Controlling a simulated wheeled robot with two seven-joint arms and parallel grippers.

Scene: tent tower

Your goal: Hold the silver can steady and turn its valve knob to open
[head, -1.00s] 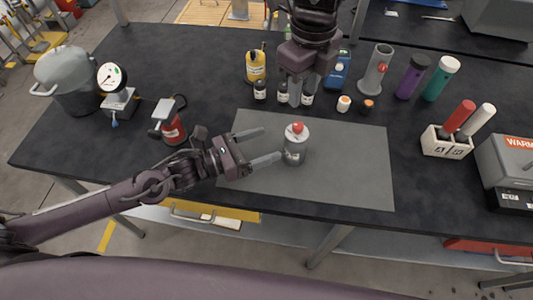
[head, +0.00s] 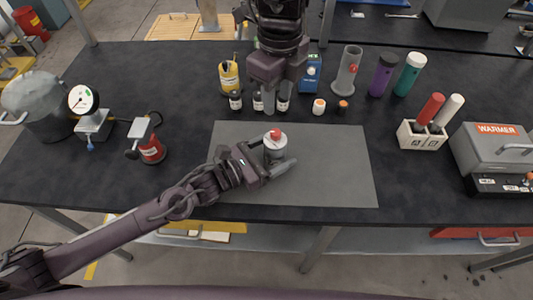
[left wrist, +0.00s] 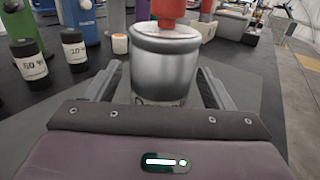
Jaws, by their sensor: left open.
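The silver can (head: 275,152) stands upright on the grey mat (head: 335,170), with a red valve knob (head: 275,134) on top. My left gripper (head: 274,158) is open around the can, coming in low from the left. In the left wrist view the can (left wrist: 165,65) stands between the two fingers, with a visible gap at the right finger; the knob (left wrist: 168,10) is cut off by the top edge. My right gripper (head: 271,95) points down above the small bottles behind the can, apart from the knob. Its finger gap is not clear.
Several dark bottles (head: 236,100) and a yellow container (head: 229,76) stand behind the mat. A red canister device (head: 151,148) and a gauge (head: 84,100) are on the left. A two-hole block (head: 422,136) and a warmer (head: 495,150) are on the right. The mat's right part is clear.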

